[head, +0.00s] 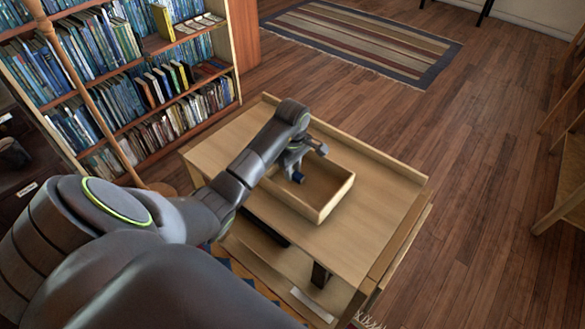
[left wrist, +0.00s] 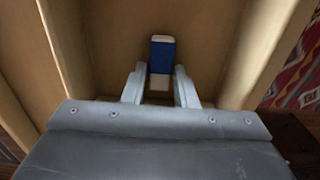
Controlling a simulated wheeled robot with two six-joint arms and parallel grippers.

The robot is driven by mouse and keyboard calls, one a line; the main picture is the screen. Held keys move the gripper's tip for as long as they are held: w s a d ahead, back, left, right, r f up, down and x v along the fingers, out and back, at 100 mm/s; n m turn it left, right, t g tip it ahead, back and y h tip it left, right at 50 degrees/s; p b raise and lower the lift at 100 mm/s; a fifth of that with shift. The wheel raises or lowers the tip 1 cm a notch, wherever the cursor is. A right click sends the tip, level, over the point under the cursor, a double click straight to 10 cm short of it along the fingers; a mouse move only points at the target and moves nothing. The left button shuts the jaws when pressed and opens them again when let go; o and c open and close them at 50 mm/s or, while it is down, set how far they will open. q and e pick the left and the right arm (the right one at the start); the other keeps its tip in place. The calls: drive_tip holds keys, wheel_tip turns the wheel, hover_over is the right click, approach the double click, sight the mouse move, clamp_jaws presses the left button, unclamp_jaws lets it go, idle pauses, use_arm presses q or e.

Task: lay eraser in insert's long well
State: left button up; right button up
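The insert (head: 335,196) is a shallow light-wood box on top of a wooden cart. My left gripper (head: 297,170) is over the insert, pointing down into it. In the left wrist view the eraser (left wrist: 161,55), blue with white ends, sits between the two fingertips (left wrist: 160,75), which appear to touch its sides. My right gripper is not in view.
The cart top (head: 374,211) is bare around the insert, with a raised edge at the back. A full bookcase (head: 112,70) stands at the left behind the cart. A striped rug (head: 365,38) lies on open wood floor beyond.

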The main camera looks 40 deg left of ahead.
use_arm(q)
drive_tip(key=shift+o, duration=1.4)
drive_tip(key=shift+r, duration=0.1)
drive_tip(key=shift+r+p, duration=0.25)
drive_tip(key=shift+p, duration=0.05)
wheel_tip(320, 180, up, 5)
drive_tip(key=shift+w+f+b, duration=0.1)
drive_tip(key=shift+f+b, duration=0.05)
drive_tip(key=shift+b, duration=0.6)
wheel_tip(320, 180, up, 7)
drive_tip(key=p, duration=0.7)
